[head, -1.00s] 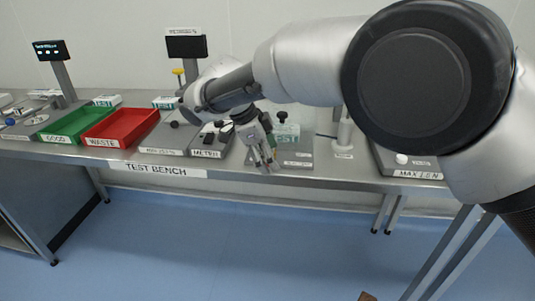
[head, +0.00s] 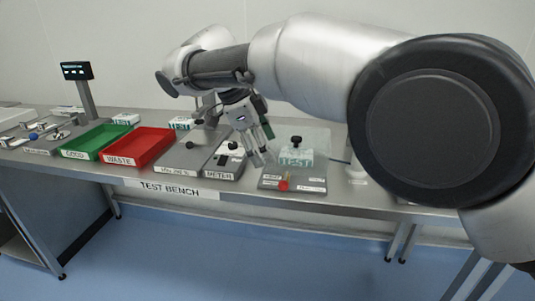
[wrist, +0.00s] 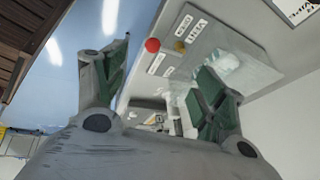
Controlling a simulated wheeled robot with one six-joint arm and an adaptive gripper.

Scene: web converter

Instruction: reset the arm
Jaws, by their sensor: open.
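My gripper (head: 262,148) hangs above the test bench (head: 230,197), between the METER station (head: 222,170) and a grey plate with a clear cover (head: 310,145). Its two fingers are apart with nothing between them. In the wrist view my gripper (wrist: 165,90) shows spread fingers with green inner pads. The grey plate (wrist: 165,55) lies beyond them, with a red knob (wrist: 152,45) and a clear cover. In the head view the red knob (head: 284,185) sits at the plate's front edge.
A green GOOD tray (head: 95,140) and a red WASTE tray (head: 140,146) stand to the left. A small display on a post (head: 85,90) rises behind them. Blue floor (head: 220,265) lies clear in front.

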